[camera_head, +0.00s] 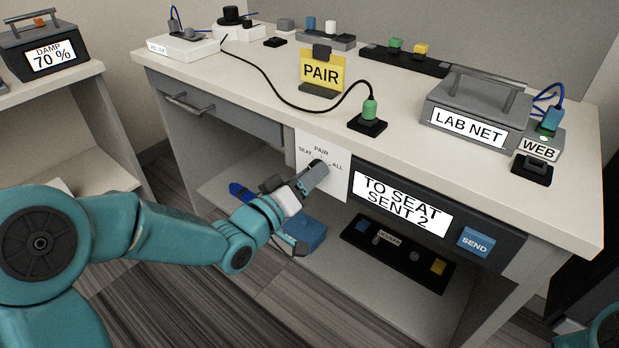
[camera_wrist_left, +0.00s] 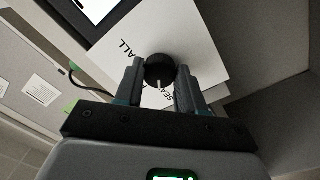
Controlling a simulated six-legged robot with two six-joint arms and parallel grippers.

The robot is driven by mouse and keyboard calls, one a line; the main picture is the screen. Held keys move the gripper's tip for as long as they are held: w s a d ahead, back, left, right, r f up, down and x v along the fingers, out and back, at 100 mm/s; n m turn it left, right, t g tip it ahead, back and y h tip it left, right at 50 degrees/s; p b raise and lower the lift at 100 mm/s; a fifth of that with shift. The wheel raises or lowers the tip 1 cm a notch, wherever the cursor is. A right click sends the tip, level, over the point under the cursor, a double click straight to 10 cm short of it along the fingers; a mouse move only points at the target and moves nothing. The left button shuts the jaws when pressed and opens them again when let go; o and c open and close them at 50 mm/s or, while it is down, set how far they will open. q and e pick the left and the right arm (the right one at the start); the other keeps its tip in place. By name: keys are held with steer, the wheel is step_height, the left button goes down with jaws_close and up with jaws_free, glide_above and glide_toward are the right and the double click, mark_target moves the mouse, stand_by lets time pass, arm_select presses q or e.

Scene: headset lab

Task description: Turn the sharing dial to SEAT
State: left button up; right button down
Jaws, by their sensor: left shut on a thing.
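The sharing dial is a dark round knob (camera_wrist_left: 160,68) with a white pointer line, on a white panel (camera_head: 338,182) at the front of the bench. The panel's labels read SEAT, PAIR and ALL in the head view. My left gripper (camera_head: 316,172) is shut on the knob, one finger on each side; its fingers also show in the wrist view (camera_wrist_left: 160,80). There the pointer aims toward the SEAT lettering (camera_wrist_left: 170,98). The display (camera_head: 402,205) reads TO SEAT, SENT 2. My right gripper is out of view.
A blue SEND button (camera_head: 475,243) sits right of the display. A yellow PAIR sign (camera_head: 321,72), a green plug (camera_head: 369,109) and a LAB NET box (camera_head: 467,128) stand on the bench top. A lower shelf holds a blue box (camera_head: 306,232) and a dark strip (camera_head: 398,252).

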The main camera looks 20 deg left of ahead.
arm_select(q)
steer(key=shift+n, duration=0.5)
steer(key=o, duration=1)
steer(key=shift+o, duration=0.2)
